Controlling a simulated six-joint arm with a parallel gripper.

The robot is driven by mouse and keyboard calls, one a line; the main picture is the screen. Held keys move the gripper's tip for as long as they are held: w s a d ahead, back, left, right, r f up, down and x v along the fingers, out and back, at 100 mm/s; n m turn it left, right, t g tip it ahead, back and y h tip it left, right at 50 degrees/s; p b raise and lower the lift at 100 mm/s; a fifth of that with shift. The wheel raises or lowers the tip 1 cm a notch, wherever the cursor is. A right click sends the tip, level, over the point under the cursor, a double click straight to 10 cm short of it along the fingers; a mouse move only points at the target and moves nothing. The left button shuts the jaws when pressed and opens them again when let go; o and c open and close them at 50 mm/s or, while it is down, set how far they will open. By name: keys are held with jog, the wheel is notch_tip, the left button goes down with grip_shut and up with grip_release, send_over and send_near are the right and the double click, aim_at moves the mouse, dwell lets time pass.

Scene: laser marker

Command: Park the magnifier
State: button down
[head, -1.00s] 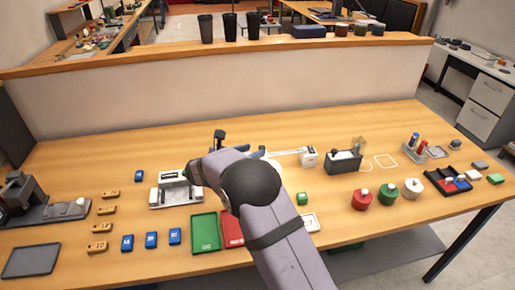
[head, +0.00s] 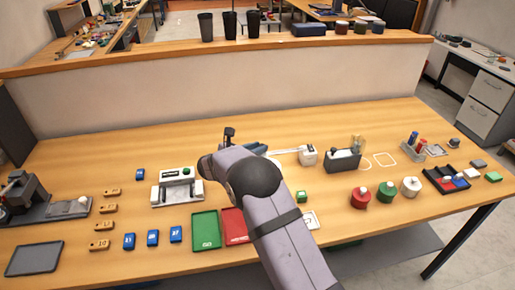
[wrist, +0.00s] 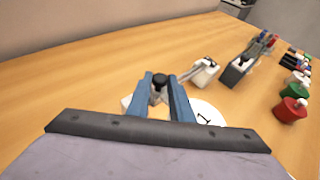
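A white magnifier base (head: 308,155) stands right of centre on the bench, with a thin white arm (head: 287,151) reaching left from it. The base also shows in the wrist view (wrist: 205,73). My gripper (wrist: 160,77) has two blue fingers that stand apart. A small black knob (wrist: 159,83) shows in the gap between their tips; I cannot tell whether they touch it. A white disc (wrist: 206,113) with a dark mark lies below and right of the fingers. In the head view, my own arm hides the knob and most of the disc.
Red (head: 361,198), green (head: 386,192) and white (head: 411,187) pots are front right. Left are a white-grey device (head: 177,187) and green (head: 206,231) and red (head: 234,227) trays.

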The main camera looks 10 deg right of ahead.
jog(key=d+b, duration=0.4)
jog(key=d, duration=0.8)
jog(key=shift+b, duration=0.4)
jog(key=shift+r, duration=0.1)
jog(key=c, duration=1.6)
grip_release()
jog(key=shift+d, duration=0.1)
jog(key=shift+s+a, duration=0.1)
jog(key=shift+a, duration=0.15)
jog(key=shift+b+v, duration=0.9)
jog(key=shift+v, duration=2.65)
jog(key=shift+d, duration=0.15)
